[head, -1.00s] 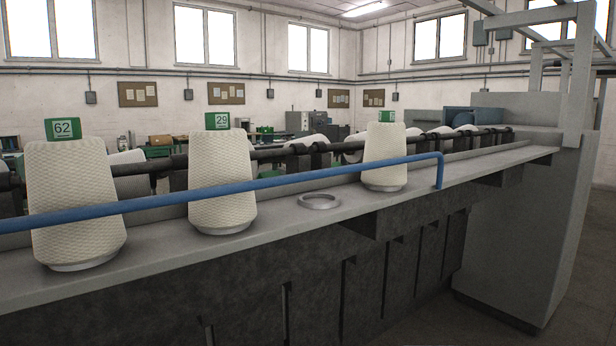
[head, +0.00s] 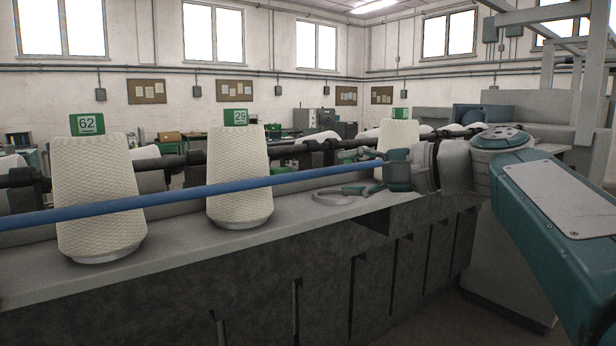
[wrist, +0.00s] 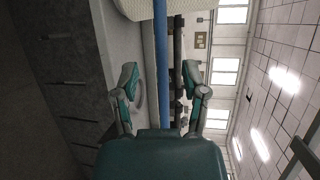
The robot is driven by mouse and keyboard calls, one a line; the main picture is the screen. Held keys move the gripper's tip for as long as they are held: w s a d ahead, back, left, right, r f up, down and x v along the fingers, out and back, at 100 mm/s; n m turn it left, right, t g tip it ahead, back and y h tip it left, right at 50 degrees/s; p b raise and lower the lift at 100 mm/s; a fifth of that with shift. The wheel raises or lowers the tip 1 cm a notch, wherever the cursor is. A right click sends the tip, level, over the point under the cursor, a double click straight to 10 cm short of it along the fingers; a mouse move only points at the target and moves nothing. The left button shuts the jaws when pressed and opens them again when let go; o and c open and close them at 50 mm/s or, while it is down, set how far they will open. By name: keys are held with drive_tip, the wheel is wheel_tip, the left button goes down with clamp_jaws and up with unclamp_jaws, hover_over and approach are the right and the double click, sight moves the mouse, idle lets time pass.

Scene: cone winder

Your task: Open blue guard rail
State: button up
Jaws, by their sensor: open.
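The blue guard rail (head: 130,204) runs across the front of the yarn cones in the head view, and its right end is hidden behind my gripper. It also shows in the wrist view (wrist: 161,60), passing lengthwise between my fingers. My gripper (head: 332,176) is open at the right part of the rail. In the wrist view my gripper (wrist: 165,82) has one finger on each side of the rail, with visible gaps. I cannot tell whether the palm touches the rail.
White yarn cones stand on the grey ledge (head: 180,250): the left cone (head: 97,185) by sign 62, the middle cone (head: 238,170) by sign 29, and the right cone (head: 398,134), partly hidden behind my arm. A dark machine front drops below the ledge.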

sight(311, 176)
drive_tip(key=x, duration=0.8)
drive_tip(key=shift+w+a+f, duration=0.1)
drive_tip(key=shift+a, duration=0.1)
drive_tip(key=shift+c, duration=0.4)
clamp_jaws()
